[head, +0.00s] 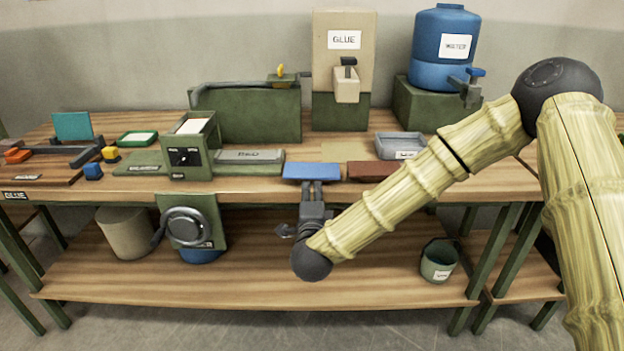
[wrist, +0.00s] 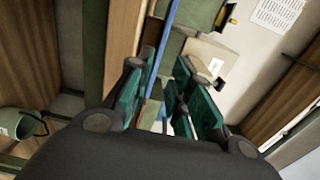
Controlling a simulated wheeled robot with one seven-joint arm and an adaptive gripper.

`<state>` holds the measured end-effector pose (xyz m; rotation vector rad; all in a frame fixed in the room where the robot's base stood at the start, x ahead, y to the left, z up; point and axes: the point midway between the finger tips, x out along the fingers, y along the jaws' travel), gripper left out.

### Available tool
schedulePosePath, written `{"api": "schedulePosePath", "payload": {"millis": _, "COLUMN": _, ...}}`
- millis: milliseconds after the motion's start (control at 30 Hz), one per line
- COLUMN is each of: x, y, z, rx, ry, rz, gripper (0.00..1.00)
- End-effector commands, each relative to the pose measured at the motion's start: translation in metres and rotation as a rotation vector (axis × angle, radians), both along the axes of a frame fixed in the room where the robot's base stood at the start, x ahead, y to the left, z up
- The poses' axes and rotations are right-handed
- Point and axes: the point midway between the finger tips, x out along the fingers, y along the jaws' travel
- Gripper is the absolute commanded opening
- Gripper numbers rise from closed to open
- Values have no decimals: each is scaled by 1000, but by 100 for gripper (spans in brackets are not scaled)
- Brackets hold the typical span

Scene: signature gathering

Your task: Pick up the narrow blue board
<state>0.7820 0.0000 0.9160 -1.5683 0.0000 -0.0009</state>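The narrow blue board (head: 311,170) lies at the front edge of the workbench top, between a green base on its left and a reddish-brown board on its right. My gripper (head: 316,188) is at the bench's front edge, just below and in front of the blue board in the head view. In the wrist view the gripper (wrist: 162,95) is open, with a gap between its green fingers. The board shows there as a thin blue strip (wrist: 167,35) seen edge-on, running between the fingers and closer to the left one. Whether a finger touches it I cannot tell.
The reddish-brown board (head: 373,171) and a grey tray (head: 402,146) are to the right. The grey plate (head: 248,156) on the green base is to the left. A glue dispenser (head: 344,60) and a blue water tank (head: 443,50) stand behind. The lower shelf (head: 260,285) has free room.

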Motion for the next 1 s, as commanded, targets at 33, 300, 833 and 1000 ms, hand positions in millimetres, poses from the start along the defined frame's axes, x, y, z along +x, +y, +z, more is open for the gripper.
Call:
{"api": "schedulePosePath", "payload": {"millis": 33, "x": 6, "y": 0, "z": 0, "rx": 0, "ry": -1, "rz": -2, "gripper": 21}}
{"api": "schedulePosePath", "payload": {"millis": 300, "x": 37, "y": 0, "z": 0, "rx": -2, "ry": 0, "rz": -1, "gripper": 21}}
{"api": "schedulePosePath", "payload": {"millis": 833, "x": 70, "y": 0, "z": -1, "rx": -2, "ry": 1, "rz": 0, "gripper": 21}}
{"api": "schedulePosePath", "payload": {"millis": 1000, "x": 71, "y": 0, "z": -1, "rx": -2, "ry": 1, "rz": 1, "gripper": 21}}
